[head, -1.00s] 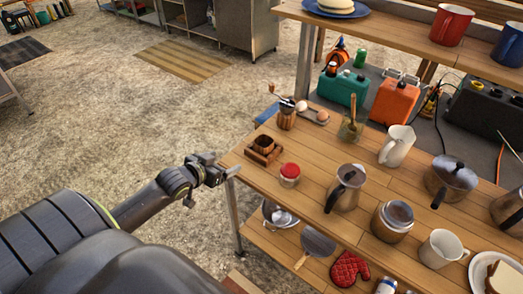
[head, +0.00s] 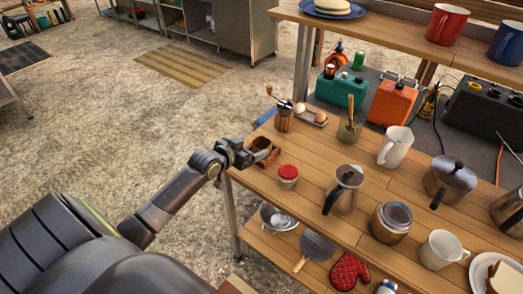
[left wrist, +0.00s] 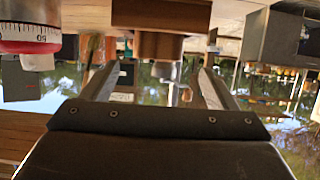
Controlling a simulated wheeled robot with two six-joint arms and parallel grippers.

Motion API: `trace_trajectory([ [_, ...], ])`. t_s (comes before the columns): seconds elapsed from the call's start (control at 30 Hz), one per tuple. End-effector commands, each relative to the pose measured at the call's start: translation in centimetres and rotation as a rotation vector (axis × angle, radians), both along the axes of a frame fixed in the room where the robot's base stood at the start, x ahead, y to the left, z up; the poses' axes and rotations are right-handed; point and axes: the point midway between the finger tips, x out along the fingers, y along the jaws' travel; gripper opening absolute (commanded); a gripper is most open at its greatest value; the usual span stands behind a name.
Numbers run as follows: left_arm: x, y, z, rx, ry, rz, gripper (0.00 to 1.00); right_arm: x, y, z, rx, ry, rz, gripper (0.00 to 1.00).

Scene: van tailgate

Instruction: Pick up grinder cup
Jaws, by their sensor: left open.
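The grinder cup, a small dark wooden cup (head: 263,144), sits in a square wooden holder (head: 273,156) at the left end of the wooden table. My left gripper (head: 255,156) is open at the table's left edge, right beside the holder, and partly covers it in the head view. In the left wrist view, which is upside down, the cup (left wrist: 160,45) hangs below the holder (left wrist: 160,15). It lies ahead of and between my open fingers (left wrist: 155,85), with nothing held. My right gripper is not in view.
A crank grinder (head: 284,118) stands behind the cup. A moka pot (head: 345,188) is further right.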

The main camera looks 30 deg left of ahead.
Motion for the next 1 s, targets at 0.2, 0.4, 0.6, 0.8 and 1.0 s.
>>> trace_trajectory([
  [0.2, 1.2, -0.2, -0.4, -0.001, -0.001, 0.0, 0.81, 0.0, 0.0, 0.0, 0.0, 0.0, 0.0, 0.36],
  [0.4, 2.9, -0.5, -1.2, -0.004, 0.0, 0.001, 0.81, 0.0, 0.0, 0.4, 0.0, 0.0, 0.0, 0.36],
  [0.6, 5.0, -0.8, -2.2, -0.003, -0.001, 0.0, 0.81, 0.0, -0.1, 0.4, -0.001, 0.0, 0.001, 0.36],
  [0.8, 5.8, -0.8, -2.6, 0.0, -0.001, 0.0, 0.81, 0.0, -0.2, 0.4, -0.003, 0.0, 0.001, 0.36],
  [1.0, 5.8, -0.8, -2.6, 0.0, -0.001, 0.0, 0.81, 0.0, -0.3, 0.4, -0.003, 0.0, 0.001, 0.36],
])
